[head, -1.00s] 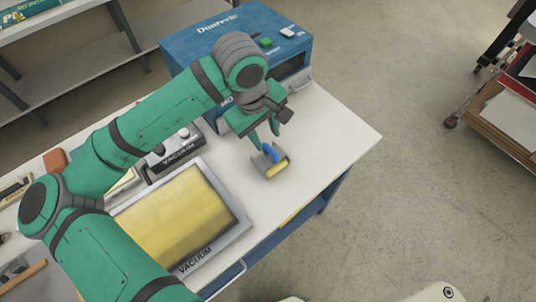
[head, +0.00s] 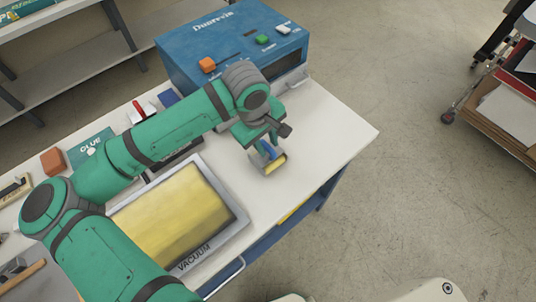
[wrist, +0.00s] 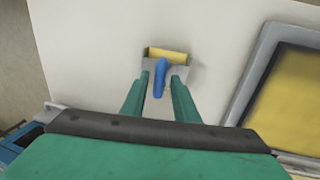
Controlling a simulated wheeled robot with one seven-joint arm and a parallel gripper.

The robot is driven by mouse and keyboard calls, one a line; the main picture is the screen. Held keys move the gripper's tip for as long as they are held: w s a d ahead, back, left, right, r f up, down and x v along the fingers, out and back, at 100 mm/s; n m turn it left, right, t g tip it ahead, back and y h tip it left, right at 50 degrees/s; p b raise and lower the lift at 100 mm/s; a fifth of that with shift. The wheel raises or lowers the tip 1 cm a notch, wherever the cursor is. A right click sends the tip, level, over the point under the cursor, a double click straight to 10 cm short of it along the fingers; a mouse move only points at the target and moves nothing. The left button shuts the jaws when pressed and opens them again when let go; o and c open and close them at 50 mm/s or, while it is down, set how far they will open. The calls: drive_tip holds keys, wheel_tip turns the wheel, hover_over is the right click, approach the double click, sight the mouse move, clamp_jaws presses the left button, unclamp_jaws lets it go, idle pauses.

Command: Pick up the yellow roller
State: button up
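The yellow roller (head: 275,166) has a blue handle (head: 267,148) and rests in a small grey holder on the white table. In the wrist view the yellow roller (wrist: 168,55) lies beyond the fingertips, and the blue handle (wrist: 160,78) points back toward me. My gripper (wrist: 160,80) is open, with one green finger on each side of the handle and a visible gap on both sides. In the head view my gripper (head: 266,146) is low over the holder, and its fingers partly hide the handle.
A vacuum frame with a yellow panel (head: 178,215) lies left of the roller. The blue laminator (head: 232,45) stands behind my arm. A glue box (head: 92,147) and an orange block (head: 53,161) sit at left. The table's right end (head: 340,135) is clear.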

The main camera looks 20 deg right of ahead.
clamp_jaws()
drive_tip(key=shift+r, duration=0.1)
drive_tip(key=shift+r, duration=0.55)
drive_tip(key=s+a+r, duration=0.2)
drive_tip(key=s+r, duration=0.9)
drive_tip(key=s, duration=0.2)
drive_tip(key=shift+s+a+r, duration=0.25)
drive_tip(key=shift+s+r, duration=0.05)
drive_tip(key=shift+r, duration=0.1)
